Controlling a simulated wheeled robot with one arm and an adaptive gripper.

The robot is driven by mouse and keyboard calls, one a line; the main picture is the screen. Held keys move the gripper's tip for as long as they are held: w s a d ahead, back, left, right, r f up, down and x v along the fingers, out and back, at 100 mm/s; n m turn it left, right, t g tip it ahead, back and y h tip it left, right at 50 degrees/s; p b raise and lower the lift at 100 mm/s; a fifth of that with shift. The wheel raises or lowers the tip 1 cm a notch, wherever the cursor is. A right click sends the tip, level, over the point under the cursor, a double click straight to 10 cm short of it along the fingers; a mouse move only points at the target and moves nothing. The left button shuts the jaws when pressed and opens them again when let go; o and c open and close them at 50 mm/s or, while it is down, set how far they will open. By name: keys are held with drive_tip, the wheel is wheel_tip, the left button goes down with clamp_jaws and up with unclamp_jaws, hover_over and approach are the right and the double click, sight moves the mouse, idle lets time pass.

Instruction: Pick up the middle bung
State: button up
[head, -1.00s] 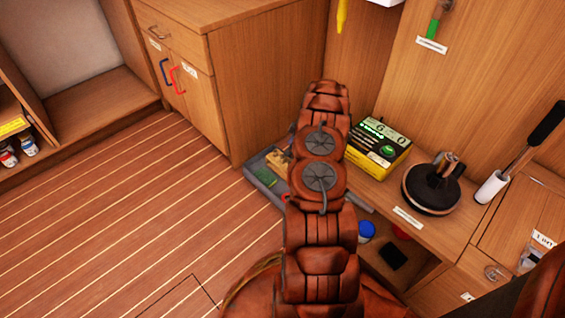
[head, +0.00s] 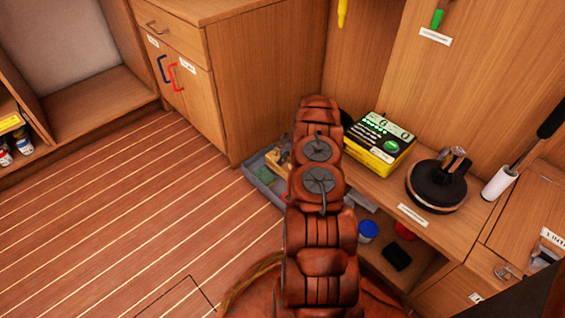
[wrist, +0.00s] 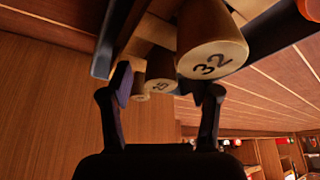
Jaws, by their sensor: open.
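My gripper (wrist: 166,88) is open, with one finger on either side of the middle bung in the picture. I cannot tell whether either finger touches it. The right fingertip is just below the 32 bung in the picture.
A grey tray (head: 262,174) lies at the foot of the bench, partly behind my arm. A yellow-black box (head: 380,143) and a round black object (head: 436,187) stand on the bench (head: 400,205). A blue-lidded jar (head: 368,230) is below. The floor at left is clear.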

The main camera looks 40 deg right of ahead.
drive_tip(key=c, duration=1)
wheel_tip(320, 180, up, 9)
drive_tip(key=p, duration=0.3)
drive_tip(key=shift+r+p, duration=0.1)
drive_tip(key=shift+p, duration=0.2)
drive_tip(key=shift+r, duration=0.4)
